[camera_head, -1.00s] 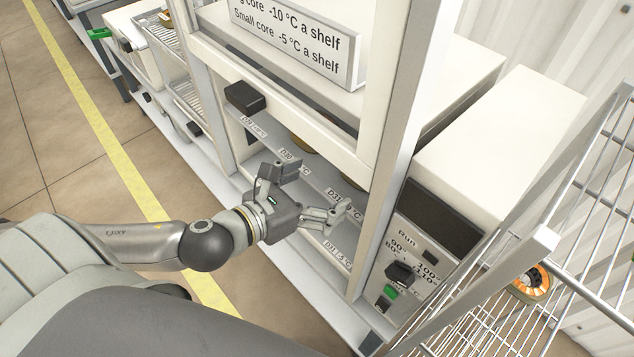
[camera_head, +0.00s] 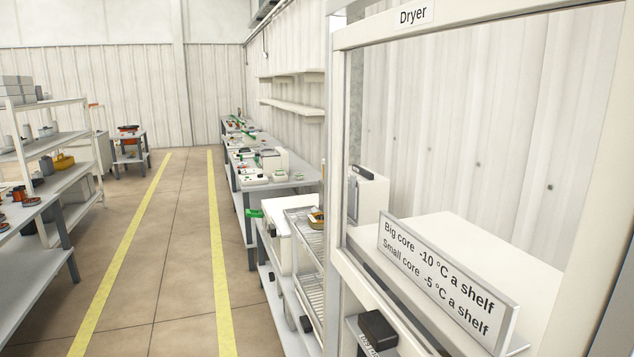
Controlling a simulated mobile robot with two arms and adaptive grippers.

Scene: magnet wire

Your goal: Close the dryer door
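The dryer is a white frame (camera_head: 574,262) on the right, with a "Dryer" label (camera_head: 413,15) on its top bar. A sign about big and small cores (camera_head: 440,279) stands on a white surface within the frame. A black block (camera_head: 378,333) shows at the bottom edge, below the sign. The lower part of the dryer is cut off, and I cannot tell whether its door is open or shut. Neither of my grippers is in view.
A wire rack (camera_head: 308,262) stands just beyond the dryer. Workbenches (camera_head: 292,174) line the right wall. Shelves (camera_head: 58,178) and a table (camera_head: 28,222) stand at left. The floor aisle (camera_head: 178,235) between yellow lines is clear.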

